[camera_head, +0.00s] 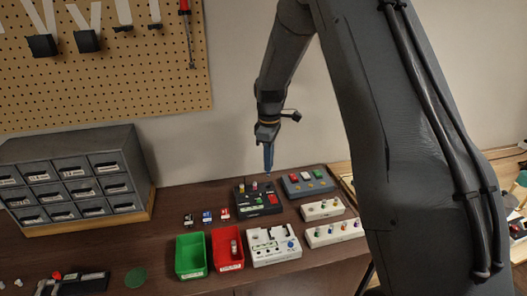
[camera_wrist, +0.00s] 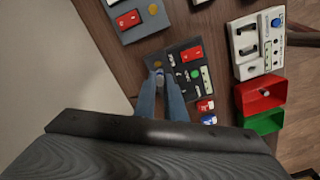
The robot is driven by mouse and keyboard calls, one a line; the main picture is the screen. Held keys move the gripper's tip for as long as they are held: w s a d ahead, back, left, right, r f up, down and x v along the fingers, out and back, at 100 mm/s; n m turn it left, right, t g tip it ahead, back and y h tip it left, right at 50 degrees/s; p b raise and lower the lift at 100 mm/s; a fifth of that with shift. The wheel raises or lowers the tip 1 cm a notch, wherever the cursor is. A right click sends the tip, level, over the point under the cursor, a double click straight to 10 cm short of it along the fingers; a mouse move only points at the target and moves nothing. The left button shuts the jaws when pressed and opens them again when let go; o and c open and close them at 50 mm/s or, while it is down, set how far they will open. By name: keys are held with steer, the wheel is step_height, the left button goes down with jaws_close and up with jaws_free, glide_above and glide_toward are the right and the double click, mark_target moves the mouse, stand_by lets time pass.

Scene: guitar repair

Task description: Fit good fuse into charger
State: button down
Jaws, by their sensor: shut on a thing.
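My gripper (camera_head: 268,168) points down over the back edge of a black device (camera_head: 275,212) on the bench. In the wrist view its two blue-grey fingers (camera_wrist: 159,80) are shut on a small pale piece (camera_wrist: 158,71), likely a fuse, at the tips. The black device (camera_wrist: 203,98) lies just under and beside the tips, with a red block and a green spot on its face. I cannot tell whether the held piece touches it. Two small upright pieces (camera_head: 254,186) show on its back part. No readable label tells me which device is the charger.
A grey-blue device (camera_head: 291,190) sits behind right. A white device (camera_head: 262,260), a green bin (camera_head: 178,262) and a red bin (camera_head: 213,262) stand in front; the red bin holds a cylinder. Fuse blocks (camera_head: 312,242) lie right. A drawer cabinet (camera_head: 70,152) is left.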

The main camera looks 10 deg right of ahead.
mark_target(268, 176)
steer(key=shift+w+f, duration=0.15)
steer(key=shift+w, duration=0.15)
steer(key=shift+a+f+b, duration=0.1)
steer(key=shift+f+b, duration=0.7)
steer(key=shift+f, duration=0.4)
steer(key=shift+f+b, duration=0.4)
steer(key=shift+f, duration=0.35)
steer(key=shift+s+f+b, duration=0.1)
steer(key=shift+f+b, duration=0.35)
steer(key=shift+f, duration=0.85)
steer(key=c, duration=1.4)
jaws_free()
steer(key=shift+o, duration=0.2)
steer(key=shift+r+p, duration=1.95)
steer(key=shift+r, duration=1.6)
